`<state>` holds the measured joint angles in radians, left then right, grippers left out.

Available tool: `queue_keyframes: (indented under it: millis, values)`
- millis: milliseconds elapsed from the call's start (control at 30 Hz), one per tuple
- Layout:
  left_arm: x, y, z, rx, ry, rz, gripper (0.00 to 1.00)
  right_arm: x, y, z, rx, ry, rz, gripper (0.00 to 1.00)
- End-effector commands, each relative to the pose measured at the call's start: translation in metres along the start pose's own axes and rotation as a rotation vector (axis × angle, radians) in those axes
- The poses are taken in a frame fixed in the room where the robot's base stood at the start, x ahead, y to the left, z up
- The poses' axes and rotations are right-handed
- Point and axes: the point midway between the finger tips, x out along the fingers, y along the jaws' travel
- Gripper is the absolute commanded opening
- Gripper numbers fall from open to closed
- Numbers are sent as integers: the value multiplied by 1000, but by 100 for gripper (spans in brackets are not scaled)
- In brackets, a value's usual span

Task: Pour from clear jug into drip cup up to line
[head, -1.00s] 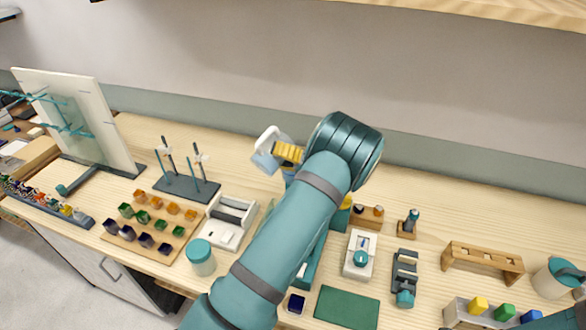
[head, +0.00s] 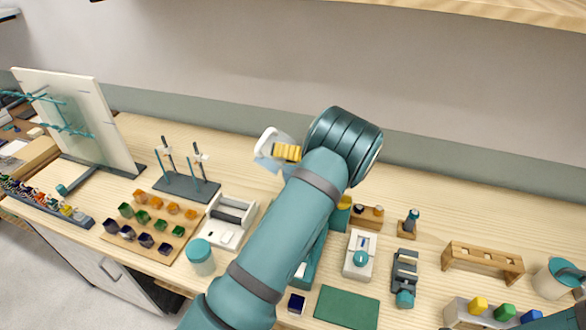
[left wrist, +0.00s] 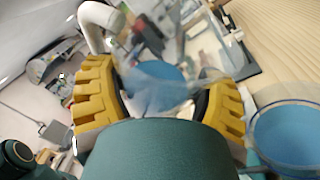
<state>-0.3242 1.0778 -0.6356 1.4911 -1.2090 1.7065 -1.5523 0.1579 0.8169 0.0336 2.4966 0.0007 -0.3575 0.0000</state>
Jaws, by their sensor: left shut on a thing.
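My left gripper (head: 287,152) is shut on the clear jug (head: 264,148), held raised over the back of the bench. The jug is see-through with a pale rim or handle, and it looks tilted. In the left wrist view, the jug (left wrist: 158,75) sits between the yellow finger pads of my left gripper (left wrist: 163,92), with blue behind or inside it. A round clear vessel with blue inside (left wrist: 292,135), possibly the drip cup, stands at the lower right of that view. My left arm hides the bench below the jug in the head view. No fill line can be made out.
A dark stand with upright rods (head: 186,187), a wooden tray of coloured cubes (head: 160,240) and a teal-lidded jar (head: 200,257) lie left of my arm. A green mat (head: 347,307) and wooden rack (head: 482,261) lie right. The back wall is close behind.

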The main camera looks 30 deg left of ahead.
Motion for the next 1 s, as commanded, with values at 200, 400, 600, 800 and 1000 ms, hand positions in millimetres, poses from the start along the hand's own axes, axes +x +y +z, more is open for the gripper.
queue_keyframes:
  millis: [200,400,600,800,1000]
  values:
    - [0,-3,4,-165,75,-67,29,1,0,0,0,0,0,47]
    - [-1,-8,9,-311,139,-125,29,2,1,0,0,0,0,47]
    - [-4,-13,15,-464,208,-186,29,4,2,1,0,0,0,47]
    - [-8,-16,19,-610,273,-245,29,8,3,1,0,0,0,47]
    - [-8,-16,20,-617,276,-248,29,7,3,1,0,0,0,47]
